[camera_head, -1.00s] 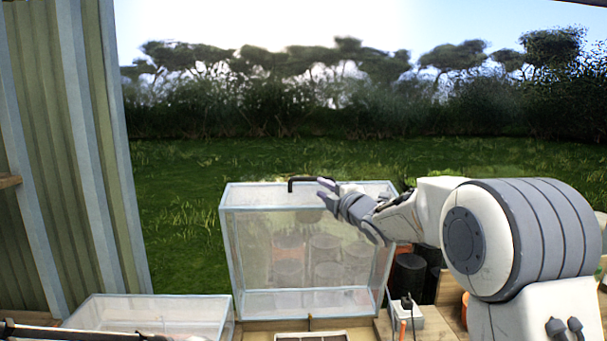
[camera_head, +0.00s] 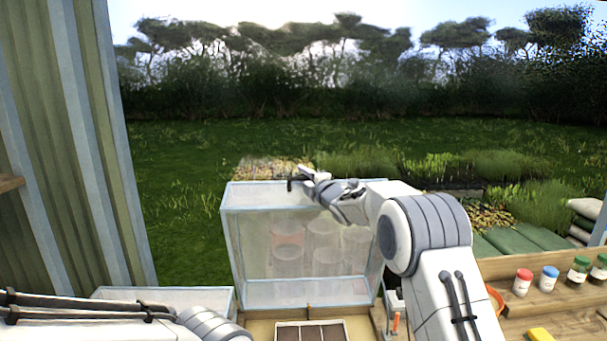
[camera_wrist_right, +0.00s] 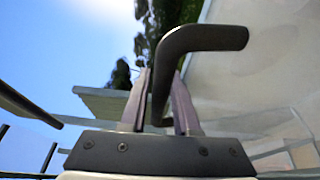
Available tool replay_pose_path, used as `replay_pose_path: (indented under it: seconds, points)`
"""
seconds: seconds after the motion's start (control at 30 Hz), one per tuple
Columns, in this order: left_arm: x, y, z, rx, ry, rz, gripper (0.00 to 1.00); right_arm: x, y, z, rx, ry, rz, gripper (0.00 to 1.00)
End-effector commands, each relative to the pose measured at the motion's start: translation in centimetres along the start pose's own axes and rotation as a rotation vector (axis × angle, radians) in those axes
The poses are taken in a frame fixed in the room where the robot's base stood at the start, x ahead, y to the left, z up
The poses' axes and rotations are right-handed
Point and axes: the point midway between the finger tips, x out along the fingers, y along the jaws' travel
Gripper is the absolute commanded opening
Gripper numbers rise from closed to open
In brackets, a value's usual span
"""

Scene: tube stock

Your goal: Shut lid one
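A clear box-like case with pale blue-white edges (camera_head: 300,293) stands in the middle of the head view. Its clear top panel (camera_head: 265,196) carries a black bent handle (camera_head: 290,184) near the far edge. I cannot tell how far this lid stands open. My right gripper (camera_head: 304,178) is at the handle. In the right wrist view, its fingers (camera_wrist_right: 162,92) flank the stem of the black handle (camera_wrist_right: 205,39) closely and look shut on it. My left arm comes in at the lower left; its gripper is not in view.
Pale round shapes show through the clear case. A tray with dark cells (camera_head: 310,334) lies in front. A second, lower clear box (camera_head: 215,298) is on the left, partly behind my left arm. Several small jars (camera_head: 549,279) stand on a wooden shelf at the right.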

Motion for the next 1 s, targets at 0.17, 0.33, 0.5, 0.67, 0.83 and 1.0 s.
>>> replay_pose_path:
  seconds: [0.17,0.33,0.5,0.67,0.83,1.0]
  points:
    - [0.04,0.0,0.0,0.0,0.0,0.0,0.34,-0.04,-0.02,0.03,0.0,0.0,0.0,0.1]
    - [0.04,0.0,0.0,0.0,0.0,0.0,0.34,-0.05,-0.03,0.05,0.0,-0.001,-0.001,0.0]
    - [0.04,0.0,0.0,0.0,0.0,0.0,0.34,-0.07,-0.04,0.06,0.0,-0.001,-0.001,0.0]
    - [0.04,0.0,0.0,0.0,0.0,0.0,0.34,-0.07,-0.05,0.06,0.0,-0.001,-0.001,0.0]
    - [0.04,0.0,0.0,0.0,0.0,0.0,0.34,-0.07,-0.05,0.07,0.0,-0.001,-0.001,0.0]
    - [0.04,0.0,0.0,0.0,0.0,0.0,0.34,-0.07,-0.06,0.08,0.0,-0.001,-0.001,0.0]
